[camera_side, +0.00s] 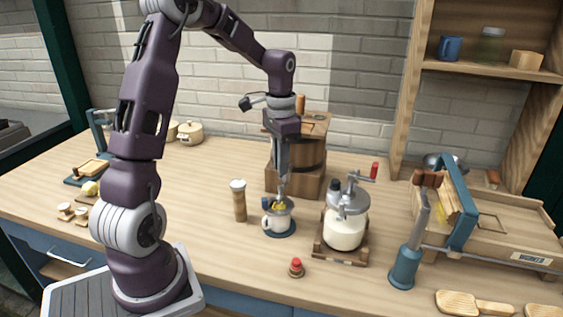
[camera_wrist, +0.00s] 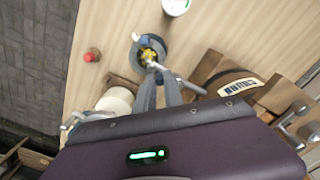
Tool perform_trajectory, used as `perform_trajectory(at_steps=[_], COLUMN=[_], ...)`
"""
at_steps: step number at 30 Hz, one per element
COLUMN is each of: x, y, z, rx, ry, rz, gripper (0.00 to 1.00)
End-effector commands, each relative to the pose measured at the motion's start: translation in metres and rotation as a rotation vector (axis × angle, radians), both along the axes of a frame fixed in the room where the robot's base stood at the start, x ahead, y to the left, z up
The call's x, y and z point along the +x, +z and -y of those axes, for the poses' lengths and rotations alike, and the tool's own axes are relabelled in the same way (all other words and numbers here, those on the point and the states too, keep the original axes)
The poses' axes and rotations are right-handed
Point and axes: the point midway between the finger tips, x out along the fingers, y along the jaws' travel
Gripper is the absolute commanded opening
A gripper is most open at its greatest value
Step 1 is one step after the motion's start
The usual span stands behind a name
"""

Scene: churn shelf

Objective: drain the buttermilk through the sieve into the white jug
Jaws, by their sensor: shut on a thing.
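The white jug (camera_side: 268,222) stands on a round blue base in the middle of the counter. The sieve (camera_side: 288,206) is at the jug's mouth with yellow lumps in it. The yellow lumps also show in the wrist view (camera_wrist: 149,53), with a grey handle (camera_wrist: 190,84) running off to the right. My gripper (camera_side: 282,195) points down at the sieve and is shut on what looks like its handle; the fingers (camera_wrist: 158,72) hide the exact grip. I cannot tell whether the sieve touches the rim. A glass churn (camera_side: 345,232) with white liquid stands right of the jug.
A tall pale-lidded jar (camera_side: 239,201) stands left of the jug. A wooden barrel churn (camera_side: 311,152) is close behind. A small red-topped item (camera_side: 296,269) lies in front.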

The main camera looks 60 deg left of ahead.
Motion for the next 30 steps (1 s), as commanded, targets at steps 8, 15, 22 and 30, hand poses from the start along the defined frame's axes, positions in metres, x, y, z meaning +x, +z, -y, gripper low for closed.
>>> perform_trajectory(at_steps=[8, 15, 22, 30], x=[-0.005, -0.008, -0.010, -0.009], y=[0.001, 0.001, 0.001, 0.001], z=[-0.007, -0.016, -0.025, -0.035], rx=[0.000, 0.001, 0.001, 0.001], ry=[-0.194, -0.422, -0.640, -0.897], rz=[0.001, 0.001, 0.002, 0.001], gripper=[0.00, 0.00, 0.00, 0.00])
